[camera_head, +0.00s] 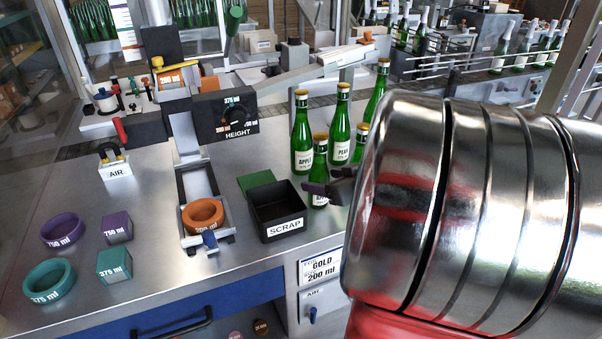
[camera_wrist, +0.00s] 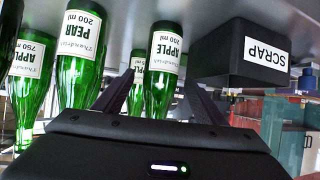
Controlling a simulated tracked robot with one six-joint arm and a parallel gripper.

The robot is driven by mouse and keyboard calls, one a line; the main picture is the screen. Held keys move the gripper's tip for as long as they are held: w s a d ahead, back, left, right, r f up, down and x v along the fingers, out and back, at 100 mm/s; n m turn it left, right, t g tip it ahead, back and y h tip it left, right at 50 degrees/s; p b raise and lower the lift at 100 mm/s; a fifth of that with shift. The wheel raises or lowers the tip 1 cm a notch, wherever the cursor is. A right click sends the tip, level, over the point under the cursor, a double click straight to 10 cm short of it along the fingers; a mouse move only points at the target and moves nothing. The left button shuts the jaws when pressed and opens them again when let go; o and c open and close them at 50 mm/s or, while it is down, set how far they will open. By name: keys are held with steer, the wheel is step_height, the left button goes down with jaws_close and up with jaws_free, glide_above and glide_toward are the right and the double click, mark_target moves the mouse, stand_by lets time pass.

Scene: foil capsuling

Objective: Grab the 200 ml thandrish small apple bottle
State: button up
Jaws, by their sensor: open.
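The 200 ml Thandrish apple bottle (camera_wrist: 163,55) is green with a white label and appears upside down in the wrist view. In the head view, a small green bottle with a gold top (camera_head: 320,160) stands right of the scrap bin, its lower part partly hidden by my gripper (camera_head: 326,188). My gripper (camera_wrist: 158,84) is open, and its two dark fingers appear on either side of the apple bottle. I cannot tell whether they touch it. The 200 ml pear bottle (camera_wrist: 80,50) is just left of the left finger in the wrist view.
The black scrap bin (camera_head: 278,212) stands close on the left of the small bottle; it also shows in the wrist view (camera_wrist: 240,62). Taller bottles (camera_head: 302,140) stand behind. The capsuling fixture (camera_head: 186,185) is further left. My arm covers the right side.

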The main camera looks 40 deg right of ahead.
mark_target(318, 179)
steer(key=shift+x, duration=1.5)
steer(key=c, duration=1.5)
